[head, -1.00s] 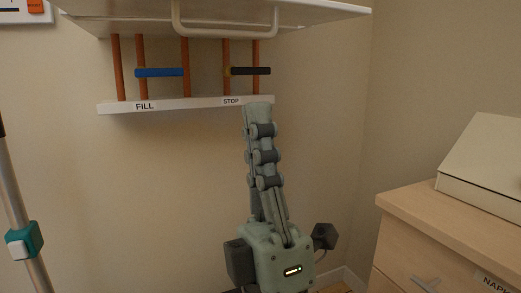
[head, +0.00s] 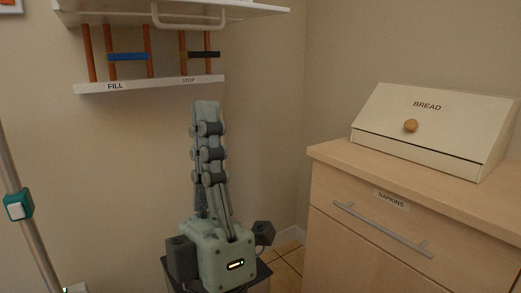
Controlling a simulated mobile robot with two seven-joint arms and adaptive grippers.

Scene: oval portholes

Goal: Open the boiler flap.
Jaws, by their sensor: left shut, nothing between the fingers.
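A white panel (head: 110,14) juts out from the wall at the top left, roughly level and seen from below, with a pale bar handle (head: 203,25) hanging at its underside. My left gripper (head: 207,106) points up, shut and empty, below the labelled strip and apart from the handle. My right gripper is not in view.
A white strip (head: 150,84) marked FILL and STOP runs below the pipes. A wooden cabinet (head: 345,228) with a NAPKINS drawer stands at the right, bearing a BREAD box (head: 425,125). A pole with a teal clamp (head: 19,205) stands at the left.

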